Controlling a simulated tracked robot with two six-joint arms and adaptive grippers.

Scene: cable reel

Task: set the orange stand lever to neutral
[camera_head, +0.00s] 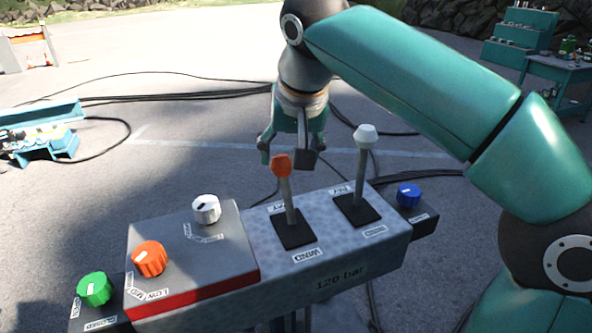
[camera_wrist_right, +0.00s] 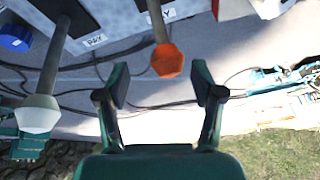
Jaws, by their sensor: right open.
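The orange-knobbed lever (camera_head: 281,167) stands on the grey control box (camera_head: 330,262), its shaft rising from a black square plate between labels, the lower one reading WIND. It leans a little toward the far side in the head view. My right gripper (camera_head: 290,158) is just beyond and above the orange knob. In the right wrist view the orange knob (camera_wrist_right: 167,60) shows ahead, between the spread fingers (camera_wrist_right: 158,88), which do not appear to touch it. The right gripper is open and empty. My left gripper is not in view.
A white-knobbed lever (camera_head: 365,135) stands close to the right of the orange one. Blue (camera_head: 409,195), white (camera_head: 206,208), orange (camera_head: 149,259) and green (camera_head: 94,289) dials sit on the panel. Cables (camera_head: 180,95) lie on the open ground behind.

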